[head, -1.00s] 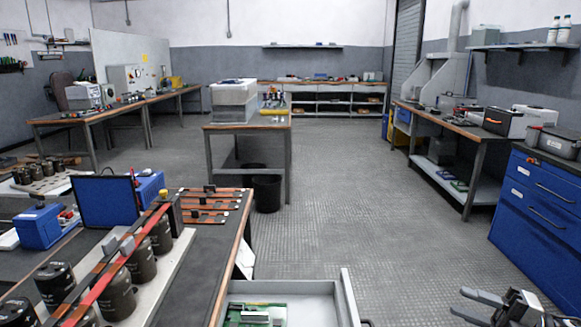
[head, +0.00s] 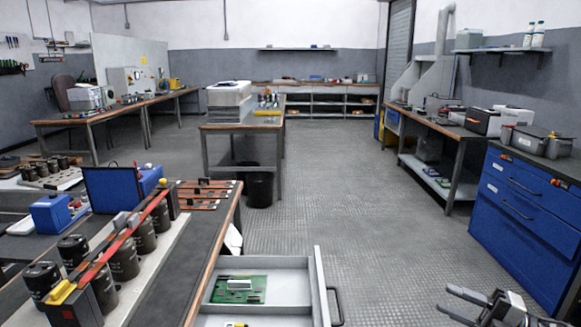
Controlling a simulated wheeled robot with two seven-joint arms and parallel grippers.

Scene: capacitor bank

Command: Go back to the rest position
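My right gripper (head: 462,304) shows at the bottom right of the head view, over the grey floor, in front of the blue drawer cabinet. Its two dark fingers point left and stand apart with nothing between them. My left gripper is not in view. The capacitor bank (head: 123,262) stands on the bench at the lower left: several black cylinders in a row on a pale base, with a red bar and a dark bar along their tops. A yellow-ended piece (head: 60,293) lies at its near end.
An open drawer (head: 318,290) with a green circuit board (head: 239,289) juts out beside the bench (head: 205,250). A blue cabinet (head: 515,215) stands at the right. A central table (head: 243,127) stands farther back. The floor (head: 330,190) between them is clear.

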